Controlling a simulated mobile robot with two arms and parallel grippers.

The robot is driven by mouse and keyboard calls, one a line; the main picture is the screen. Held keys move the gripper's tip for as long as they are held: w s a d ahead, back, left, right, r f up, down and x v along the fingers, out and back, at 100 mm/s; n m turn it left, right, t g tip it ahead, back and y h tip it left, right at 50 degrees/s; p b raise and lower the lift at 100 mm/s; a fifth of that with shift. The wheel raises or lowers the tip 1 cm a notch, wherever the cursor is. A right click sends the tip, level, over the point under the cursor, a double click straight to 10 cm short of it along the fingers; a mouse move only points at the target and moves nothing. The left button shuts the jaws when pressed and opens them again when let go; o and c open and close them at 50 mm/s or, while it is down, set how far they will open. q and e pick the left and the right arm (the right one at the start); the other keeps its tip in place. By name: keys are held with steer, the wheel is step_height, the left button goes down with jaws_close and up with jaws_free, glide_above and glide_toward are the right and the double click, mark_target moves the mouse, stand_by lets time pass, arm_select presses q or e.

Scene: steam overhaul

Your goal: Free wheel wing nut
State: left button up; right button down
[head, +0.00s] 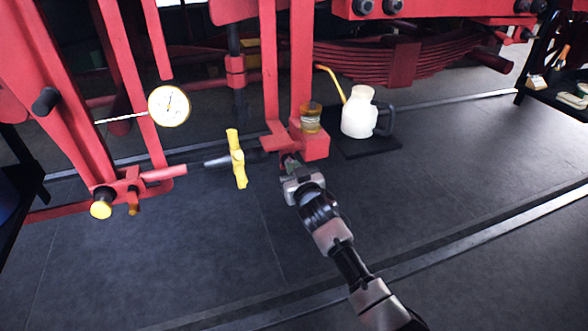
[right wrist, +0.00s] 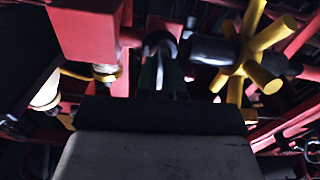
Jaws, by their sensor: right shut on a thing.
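The yellow spoked wheel (head: 238,160) sits on a dark horizontal shaft left of the red bracket block (head: 315,146). It also shows at the upper right in the right wrist view (right wrist: 244,66). My right gripper (head: 289,166) is at the lower front of the block, right of the wheel and apart from it. In the right wrist view its fingers (right wrist: 160,78) are shut on a small dark part (right wrist: 160,42) between block and shaft. The fingers mostly hide this part, and I cannot tell whether it is the wing nut. My left gripper is not in view.
An amber glass cup (head: 311,118) stands on the block. A cream oil can (head: 358,114) with a yellow spout stands on a dark mat (head: 366,146) to the right. A dial gauge (head: 169,106) is at the left. The dark floor (head: 200,260) in front is clear.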

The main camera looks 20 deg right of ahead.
steer(key=n, duration=0.7)
steer(key=n+p, duration=0.1)
steer(key=n, duration=0.5)
steer(key=n+p, duration=0.1)
steer(key=n, duration=0.6)
steer(key=shift+a+f+n, duration=0.2)
steer(key=shift+f+n, duration=0.1)
steer(key=shift+f, duration=0.05)
stand_by(0.4)
steer(key=c, duration=1.2)
jaws_free()
steer(key=shift+c, duration=0.2)
steer(key=shift+s, duration=0.1)
